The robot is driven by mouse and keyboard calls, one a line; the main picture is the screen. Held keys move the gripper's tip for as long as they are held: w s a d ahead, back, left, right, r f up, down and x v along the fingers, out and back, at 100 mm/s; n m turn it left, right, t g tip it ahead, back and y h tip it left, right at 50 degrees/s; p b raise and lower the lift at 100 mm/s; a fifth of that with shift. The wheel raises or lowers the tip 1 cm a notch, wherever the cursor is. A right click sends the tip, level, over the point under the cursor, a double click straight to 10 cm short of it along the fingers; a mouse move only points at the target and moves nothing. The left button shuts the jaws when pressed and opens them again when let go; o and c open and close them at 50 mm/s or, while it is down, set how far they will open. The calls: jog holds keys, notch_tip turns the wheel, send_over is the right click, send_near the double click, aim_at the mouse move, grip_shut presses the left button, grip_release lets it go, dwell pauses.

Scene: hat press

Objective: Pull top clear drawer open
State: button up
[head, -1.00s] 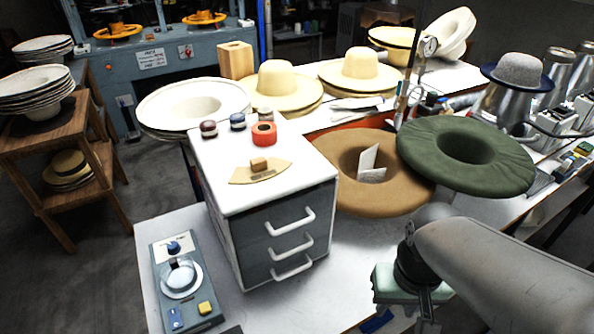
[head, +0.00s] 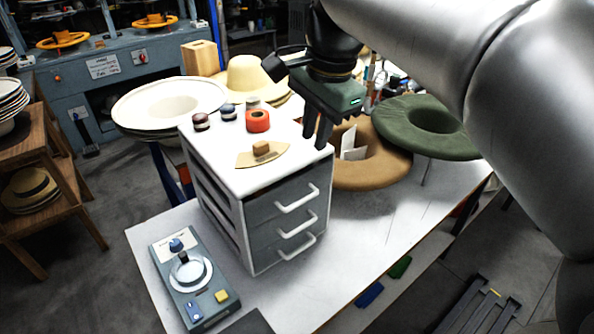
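A small white drawer cabinet (head: 222,172) stands on the white table. It has three stacked grey drawer fronts, each with a white bar handle. The top drawer (head: 262,207) looks shut, with its handle (head: 298,201) facing front right. The fronts look dark grey, and I cannot tell whether they are clear. My gripper (head: 316,143) points down beside the cabinet's back right top corner, above and behind the top handle and apart from it. Both dark fingers show with nothing visible between them, but their gap is unclear from this angle.
On the cabinet top sit an orange tape roll (head: 258,121), small spools and a tan curved piece (head: 262,155). A brown hat form (head: 375,170) and a green one (head: 425,128) lie right of it. A dial device (head: 190,280) stands left. Table in front of the drawers is clear.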

aim_at(302, 200)
jog(key=f, duration=0.5)
jog(key=w+a+f, duration=0.1)
jog(key=f, duration=0.5)
jog(key=w+f, duration=0.1)
jog(key=f, duration=0.4)
jog(key=shift+w+a+f, duration=0.2)
jog(key=shift+w+a, duration=0.05)
jog(key=shift+a, duration=0.05)
jog(key=shift+c, duration=0.3)
grip_shut()
